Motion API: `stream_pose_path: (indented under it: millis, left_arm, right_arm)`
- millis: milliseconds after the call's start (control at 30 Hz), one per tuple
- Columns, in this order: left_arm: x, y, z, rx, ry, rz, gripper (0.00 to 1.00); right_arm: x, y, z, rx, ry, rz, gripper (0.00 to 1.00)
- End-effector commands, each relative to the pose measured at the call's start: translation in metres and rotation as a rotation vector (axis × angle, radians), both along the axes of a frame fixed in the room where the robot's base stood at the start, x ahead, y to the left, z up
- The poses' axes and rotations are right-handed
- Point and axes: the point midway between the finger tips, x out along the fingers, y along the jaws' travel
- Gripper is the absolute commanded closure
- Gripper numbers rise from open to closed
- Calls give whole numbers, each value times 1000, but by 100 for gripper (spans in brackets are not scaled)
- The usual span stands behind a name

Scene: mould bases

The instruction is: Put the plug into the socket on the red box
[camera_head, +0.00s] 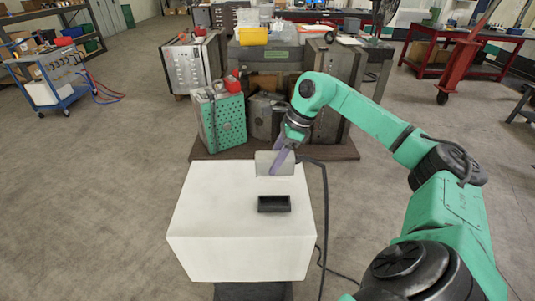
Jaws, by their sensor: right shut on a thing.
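My right gripper (279,162) reaches down over the back of a white block (225,215), its purple fingers slanting down and left. It is shut on the plug, which is too small and too covered by the fingers to make out. A black cable (325,200) runs from beside the gripper, over the block's right edge and down to the floor. A grey box-shaped piece (263,167) stands at the block's back edge, overlapping the fingers; I cannot tell whether they touch. No red box with a socket can be made out on the block. My left gripper is not in view.
A small black open-topped tray (274,204) lies on the white block, in front of the gripper. Metal mould bases, one green (222,122), stand on a dark platform (330,151) behind. A blue cart (57,85) is far left. The block's left part is clear.

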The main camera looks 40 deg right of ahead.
Motion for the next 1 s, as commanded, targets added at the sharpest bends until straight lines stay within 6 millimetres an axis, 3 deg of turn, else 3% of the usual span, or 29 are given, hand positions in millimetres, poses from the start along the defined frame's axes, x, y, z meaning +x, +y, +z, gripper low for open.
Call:
stream_pose_path:
  millis: [100,200,267,500,733,1000]
  left_arm:
    - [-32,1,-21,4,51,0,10]
    - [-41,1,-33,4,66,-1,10]
    - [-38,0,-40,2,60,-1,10]
    - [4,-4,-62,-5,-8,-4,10]
    - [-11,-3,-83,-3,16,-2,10]
    - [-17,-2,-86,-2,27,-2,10]
  right_arm:
    - [0,0,-19,0,-1,0,100]
    - [0,0,-32,1,-2,1,100]
    - [1,0,-39,0,-3,0,100]
    - [0,0,-68,1,-2,1,100]
    - [0,0,-93,1,-1,1,100]
    - [1,0,-96,1,-2,1,100]
